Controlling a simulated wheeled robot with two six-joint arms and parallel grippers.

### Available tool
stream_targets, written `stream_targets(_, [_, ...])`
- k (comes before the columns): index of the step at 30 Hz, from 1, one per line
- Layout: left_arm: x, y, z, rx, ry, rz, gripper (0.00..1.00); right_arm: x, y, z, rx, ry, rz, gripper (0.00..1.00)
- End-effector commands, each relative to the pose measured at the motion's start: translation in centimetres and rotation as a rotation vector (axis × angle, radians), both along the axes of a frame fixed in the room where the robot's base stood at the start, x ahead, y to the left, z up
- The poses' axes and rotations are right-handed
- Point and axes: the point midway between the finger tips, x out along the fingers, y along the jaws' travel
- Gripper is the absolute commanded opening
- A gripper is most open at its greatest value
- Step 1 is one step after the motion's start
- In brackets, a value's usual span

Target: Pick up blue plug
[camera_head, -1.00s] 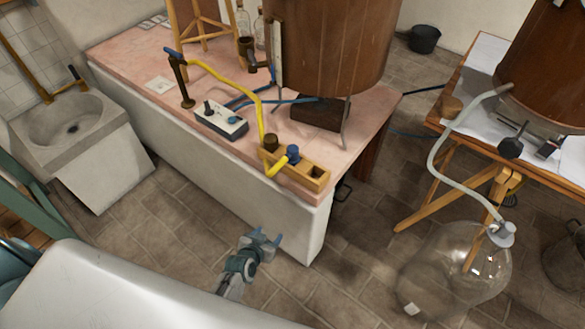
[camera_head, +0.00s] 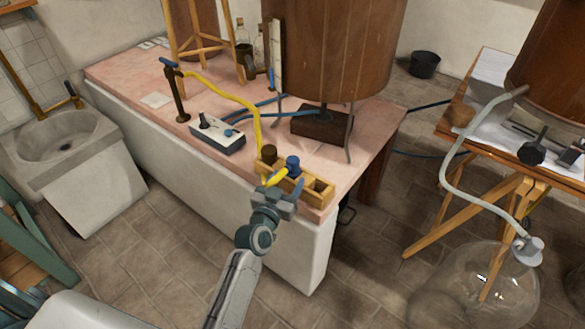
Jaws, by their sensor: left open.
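The blue plug (camera_head: 293,162) stands in a slot of a small wooden rack (camera_head: 320,189) at the near corner of the pink-topped counter. A brown plug (camera_head: 269,153) sits in the rack's left slot, and the right slot looks empty. My left gripper (camera_head: 282,185) is open at the front of the rack, just below and in front of the blue plug in the picture. I see nothing between its fingers, and I cannot tell whether it touches the rack. It partly hides the rack's front and the yellow hose end. My right gripper is not in view.
A yellow hose (camera_head: 257,120) runs from a brown tap stand (camera_head: 178,92) to the rack. A switch box (camera_head: 217,133) lies left of the rack. A large wooden vat (camera_head: 335,50) stands behind it. A glass flask (camera_head: 485,285) is on the floor at right.

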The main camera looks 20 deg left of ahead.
Motion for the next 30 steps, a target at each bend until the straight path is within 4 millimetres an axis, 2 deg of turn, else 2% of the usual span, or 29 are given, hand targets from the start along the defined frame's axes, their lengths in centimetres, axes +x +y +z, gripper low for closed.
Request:
stream_targets(5, [1.3, 0.0, 0.1, 0.001, 0.000, 0.000, 0.59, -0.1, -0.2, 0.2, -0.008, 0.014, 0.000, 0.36])
stream_targets(12, [4.8, 0.0, 0.1, -0.001, 0.000, 0.000, 0.59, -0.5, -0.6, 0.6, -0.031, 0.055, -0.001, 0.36])
stream_targets(15, [5.6, -0.1, 0.1, -0.001, 0.000, 0.000, 0.59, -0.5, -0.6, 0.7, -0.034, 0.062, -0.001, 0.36])
stream_targets(23, [5.8, -0.1, 0.0, 0.000, 0.001, 0.001, 0.59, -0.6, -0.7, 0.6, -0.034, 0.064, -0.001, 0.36])
stream_targets(30, [5.8, -0.1, 0.0, 0.000, 0.001, 0.001, 0.14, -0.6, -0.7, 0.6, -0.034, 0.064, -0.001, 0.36])
